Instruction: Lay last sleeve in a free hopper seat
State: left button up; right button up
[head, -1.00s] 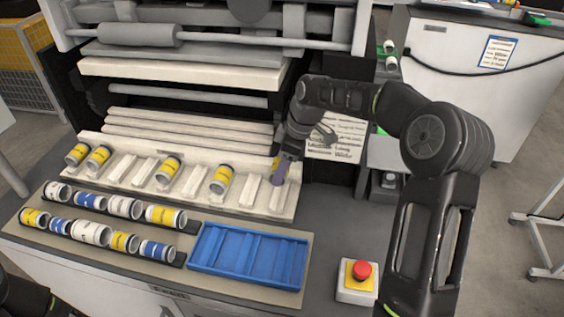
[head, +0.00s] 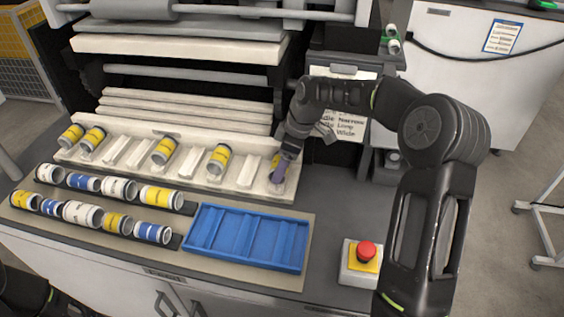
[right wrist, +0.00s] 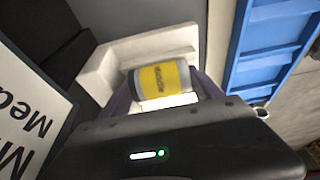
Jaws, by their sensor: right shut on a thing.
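The hopper (head: 130,178) is a white sloped shelf with a row of ridged seats. Yellow-banded sleeves lie in several seats: two at the left end (head: 92,139), one mid-row (head: 164,151) and one further right (head: 218,160). Bare seats show between them, such as one right of the last lying sleeve (head: 248,172). My right gripper (head: 279,172) is shut on a yellow and white sleeve (right wrist: 165,79) at the hopper's rightmost seat. In the wrist view the sleeve lies between the purple fingers, over white seat surface; whether it touches is unclear. My left gripper is out of view.
Two dark racks of yellow, blue and white sleeves (head: 83,214) stand in front of the hopper. An empty blue tray (head: 248,240) lies right of them. A red stop button (head: 366,251) stands at the front right. Machine rollers and bars overhang the hopper behind.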

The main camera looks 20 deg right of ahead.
jog(key=o, duration=1.9)
notch_tip(320, 180, up, 10)
jog(key=shift+r+b, duration=0.1)
jog(key=shift+b, duration=0.6)
notch_tip(320, 180, up, 6)
jog(key=p, duration=0.5)
